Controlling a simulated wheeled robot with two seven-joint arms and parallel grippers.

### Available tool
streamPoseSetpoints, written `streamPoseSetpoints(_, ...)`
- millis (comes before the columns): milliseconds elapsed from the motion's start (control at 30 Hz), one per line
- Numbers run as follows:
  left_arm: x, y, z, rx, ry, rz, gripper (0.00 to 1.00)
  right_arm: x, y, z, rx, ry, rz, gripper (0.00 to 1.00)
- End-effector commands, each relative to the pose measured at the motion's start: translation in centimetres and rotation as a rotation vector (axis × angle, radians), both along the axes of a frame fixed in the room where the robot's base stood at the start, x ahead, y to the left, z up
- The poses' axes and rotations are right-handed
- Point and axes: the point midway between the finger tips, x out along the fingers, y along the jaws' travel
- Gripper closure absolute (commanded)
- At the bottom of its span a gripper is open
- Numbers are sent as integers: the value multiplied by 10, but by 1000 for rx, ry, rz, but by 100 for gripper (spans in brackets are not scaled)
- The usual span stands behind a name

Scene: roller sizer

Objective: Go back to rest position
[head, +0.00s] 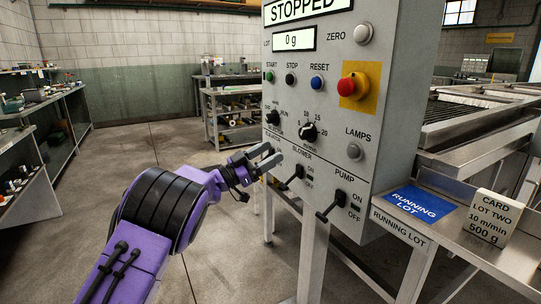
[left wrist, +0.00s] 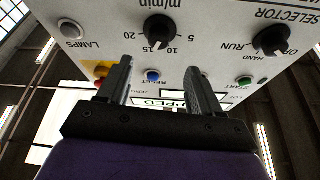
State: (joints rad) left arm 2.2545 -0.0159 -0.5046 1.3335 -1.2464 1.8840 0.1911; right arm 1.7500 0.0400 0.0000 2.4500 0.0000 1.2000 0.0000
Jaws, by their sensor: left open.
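My left gripper (head: 266,159) is open in front of the lower left part of the grey control panel (head: 345,120), by the blower lever (head: 291,178). In the left wrist view its two fingers (left wrist: 155,82) stand apart with nothing between them. The speed dial (left wrist: 160,28) and the selector knob (left wrist: 270,40) show beyond the fingers. I cannot tell whether a fingertip touches the panel. The pump lever (head: 331,206) is at the lower right of the panel. The display at the top reads STOPPED. My right gripper is not in view.
A metal bench with a blue RUNNING LOT plate (head: 420,205) and a lot card (head: 493,217) stands right of the panel. The roller machine (head: 470,120) is behind it. Shelves (head: 45,125) line the left wall. The floor (head: 130,160) between is clear.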

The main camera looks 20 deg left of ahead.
Motion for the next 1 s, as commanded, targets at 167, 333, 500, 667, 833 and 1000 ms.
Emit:
streamPoseSetpoints(167,0,0,0,3,-2,2,35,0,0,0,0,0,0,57)
streamPoseSetpoints(333,7,29,-35,-14,44,206,35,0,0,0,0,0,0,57)
streamPoseSetpoints(500,-17,65,-141,-135,297,509,35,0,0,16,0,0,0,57)
streamPoseSetpoints(667,-74,76,-242,-187,577,717,35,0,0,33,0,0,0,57)
streamPoseSetpoints(833,-169,71,-330,-190,897,905,35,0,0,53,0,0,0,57)
streamPoseSetpoints(1000,-299,51,-387,-146,1250,1067,35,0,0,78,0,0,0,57)
